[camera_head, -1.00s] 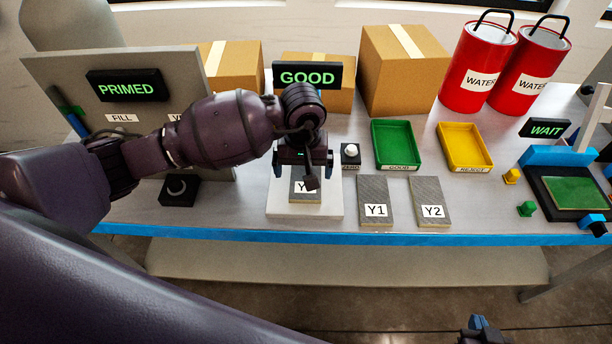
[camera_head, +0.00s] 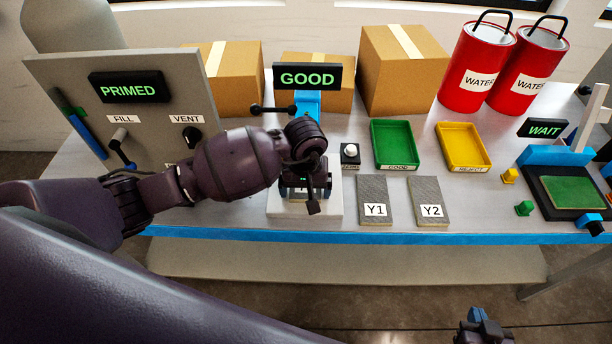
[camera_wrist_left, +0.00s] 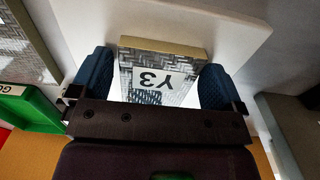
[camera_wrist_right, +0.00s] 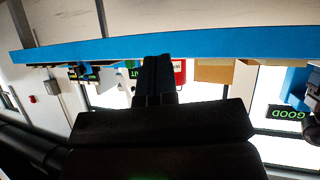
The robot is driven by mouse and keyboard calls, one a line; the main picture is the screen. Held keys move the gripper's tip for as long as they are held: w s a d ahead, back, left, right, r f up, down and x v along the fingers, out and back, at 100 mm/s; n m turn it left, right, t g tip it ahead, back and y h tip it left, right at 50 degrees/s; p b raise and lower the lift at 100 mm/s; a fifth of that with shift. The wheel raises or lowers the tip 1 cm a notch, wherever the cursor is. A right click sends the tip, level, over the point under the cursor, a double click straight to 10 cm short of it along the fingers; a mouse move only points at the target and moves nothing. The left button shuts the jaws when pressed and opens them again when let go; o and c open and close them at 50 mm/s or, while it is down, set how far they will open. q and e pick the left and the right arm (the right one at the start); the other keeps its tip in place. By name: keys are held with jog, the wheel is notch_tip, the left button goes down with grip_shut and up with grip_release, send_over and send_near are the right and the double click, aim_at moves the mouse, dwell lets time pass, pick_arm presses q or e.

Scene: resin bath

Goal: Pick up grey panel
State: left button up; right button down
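A grey woven panel labelled Y3 (camera_wrist_left: 160,78) lies on a white platform (camera_wrist_left: 245,35), seen in the left wrist view. In the head view my left gripper (camera_head: 303,190) is low over the platform and hides that panel. Its blue fingers (camera_wrist_left: 155,82) are open, one on each side of the panel; I cannot tell whether they touch it. Grey panels Y1 (camera_head: 374,190) and Y2 (camera_head: 429,188) lie flat on the table to the right. My right gripper (camera_head: 481,328) is below the table's front edge; its fingers (camera_wrist_right: 156,80) are together and empty.
A sign reading GOOD (camera_head: 307,76) stands behind the platform. A button (camera_head: 350,154), a green tray (camera_head: 396,128) and a yellow tray (camera_head: 463,130) are to the right. A panel board (camera_head: 165,75) with FILL and VENT controls stands left.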

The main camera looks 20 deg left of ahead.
pick_arm(q)
jog(key=c, duration=0.7)
jog(key=shift+r, duration=0.1)
jog(key=shift+w+r, duration=0.1)
jog(key=shift+r, duration=0.45)
notch_tip(320, 180, up, 2)
jog(key=shift+r, duration=0.2)
jog(key=s+d+b, duration=0.1)
jog(key=s+d, duration=0.1)
jog(key=s, duration=0.6)
jog(key=s+d+b, duration=0.1)
jog(key=s+d, duration=0.2)
jog(key=s, duration=0.6)
jog(key=shift+s, duration=0.15)
pick_arm(e)
jog(key=shift+s+f, duration=0.35)
jog(key=shift+f, duration=0.4)
jog(key=shift+s+f, duration=0.3)
jog(key=shift+f, duration=0.45)
